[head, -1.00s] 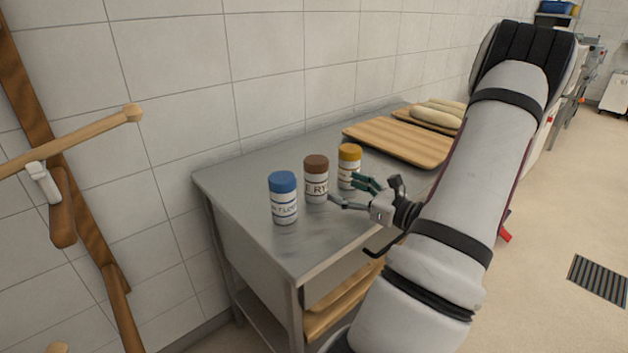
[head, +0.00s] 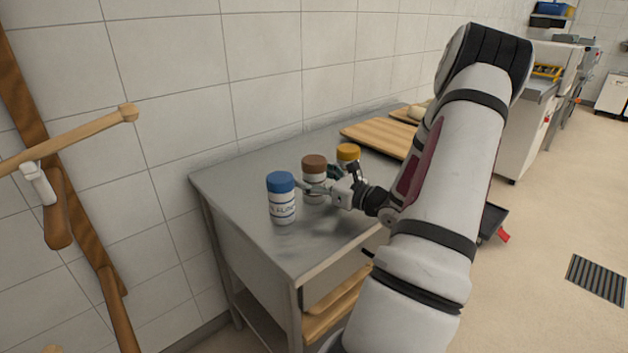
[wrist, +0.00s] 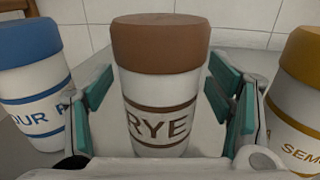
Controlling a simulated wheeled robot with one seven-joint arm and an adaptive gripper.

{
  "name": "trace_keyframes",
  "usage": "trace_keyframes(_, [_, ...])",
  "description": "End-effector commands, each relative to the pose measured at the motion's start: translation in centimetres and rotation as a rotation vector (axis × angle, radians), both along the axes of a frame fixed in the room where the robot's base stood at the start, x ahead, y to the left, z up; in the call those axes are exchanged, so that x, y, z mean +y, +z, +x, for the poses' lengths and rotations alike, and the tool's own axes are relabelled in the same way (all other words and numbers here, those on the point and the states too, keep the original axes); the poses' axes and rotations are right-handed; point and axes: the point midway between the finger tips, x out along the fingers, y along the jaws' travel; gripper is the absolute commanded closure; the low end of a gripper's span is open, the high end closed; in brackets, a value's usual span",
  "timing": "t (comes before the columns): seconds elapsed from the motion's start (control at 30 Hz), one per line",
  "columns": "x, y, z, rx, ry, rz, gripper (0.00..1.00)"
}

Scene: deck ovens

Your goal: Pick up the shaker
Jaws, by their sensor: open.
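Three white shakers stand upright in a row on the steel table. The brown-lidded one (head: 314,166), lettered "RYE", is in the middle and also fills the centre of the wrist view (wrist: 160,85). The blue-lidded one (head: 281,198) is to its left, and also at left in the wrist view (wrist: 32,75). The yellow-lidded one (head: 348,153) is to its right and partly hidden by my gripper; it shows at right in the wrist view (wrist: 297,100). My gripper (wrist: 165,100) is open, with its green-padded fingers on either side of the brown-lidded shaker. Contact cannot be told.
The steel table (head: 240,185) stands against a tiled wall. A wooden board (head: 375,137) lies behind the shakers. The neighbouring shakers leave narrow gaps beside my fingers. A wooden rack (head: 75,220) is at the left.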

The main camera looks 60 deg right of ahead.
Motion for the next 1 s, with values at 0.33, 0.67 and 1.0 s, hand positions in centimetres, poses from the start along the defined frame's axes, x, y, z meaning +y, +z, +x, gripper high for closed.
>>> trace_keyframes(0.33, [0.0, 0.0, -0.1, 0.0, 0.0, 0.0, 0.82])
trace_keyframes(0.67, [0.0, 0.2, -0.1, -0.001, 0.0, -0.002, 0.86])
trace_keyframes(1.0, [0.0, 3.6, -0.1, -0.001, 0.001, -0.006, 0.86])
